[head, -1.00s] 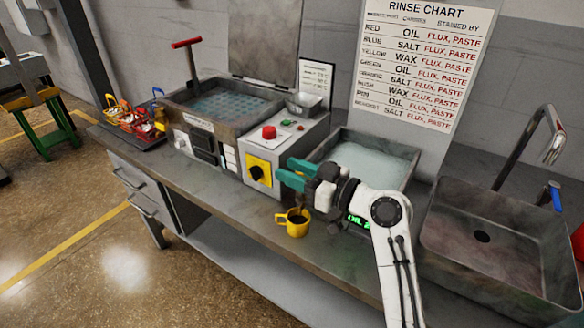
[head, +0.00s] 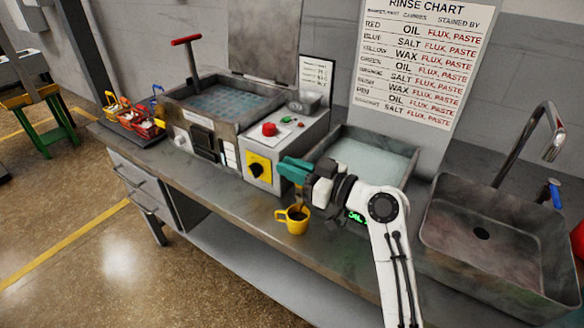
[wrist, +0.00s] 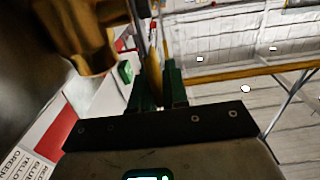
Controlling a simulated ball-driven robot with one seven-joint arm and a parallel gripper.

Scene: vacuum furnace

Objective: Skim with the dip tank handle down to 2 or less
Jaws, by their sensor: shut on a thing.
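The dip tank (head: 178,103) stands on the bench at the left, with a blue grid pattern inside it. Its handle (head: 187,42), a red T-bar on a grey post, stands upright at the tank's back left. My gripper (head: 294,171) is in front of the control box, well to the right of the handle and apart from it. Its teal fingers are close together. In the wrist view the green fingers (wrist: 158,88) are shut on a thin strip that I cannot identify. No skim reading is legible.
The control box (head: 257,145) has a red button and dark knob. A liquid-filled basin (head: 368,160) and sink (head: 485,270) are right. Small coloured baskets (head: 150,129) stand left.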

